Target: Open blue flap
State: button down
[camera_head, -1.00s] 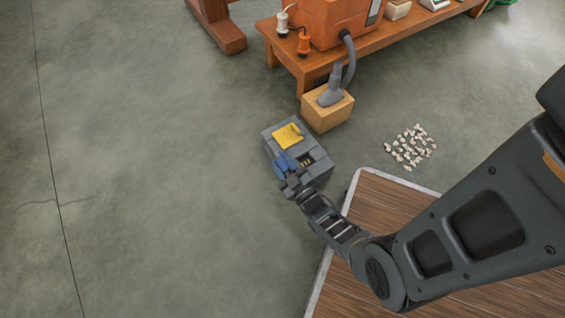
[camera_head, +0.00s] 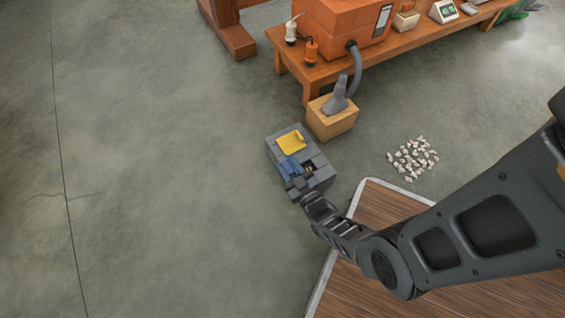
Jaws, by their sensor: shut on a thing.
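A grey box (camera_head: 318,181) stands on the floor near the middle. A yellow flap (camera_head: 291,142) lies on the far part of its top. A blue flap (camera_head: 290,168) is at the left of the nearer part, beside a dark opening (camera_head: 308,168) with small yellowish things in it. My gripper (camera_head: 296,185) is at the near left of the box top, shut at the near end of the blue flap. My gripper hides part of that end, so the flap's exact angle is hard to tell.
A wooden box (camera_head: 333,121) with a grey hose nozzle (camera_head: 337,98) stands just behind. A wooden bench (camera_head: 393,42) carries an orange machine (camera_head: 340,25). Pale scraps (camera_head: 413,158) lie on the floor at right. A wooden platform (camera_head: 400,212) is at near right. Floor at left is clear.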

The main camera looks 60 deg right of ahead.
jog(key=shift+s+d+r+m, duration=0.25)
jog(key=shift+s+m, duration=0.15)
jog(key=shift+m, duration=0.5)
jog(key=c, duration=0.9)
grip_release()
jog(key=shift+d, duration=0.1)
jog(key=shift+p+v, duration=0.65)
jog(key=shift+v, duration=3.25)
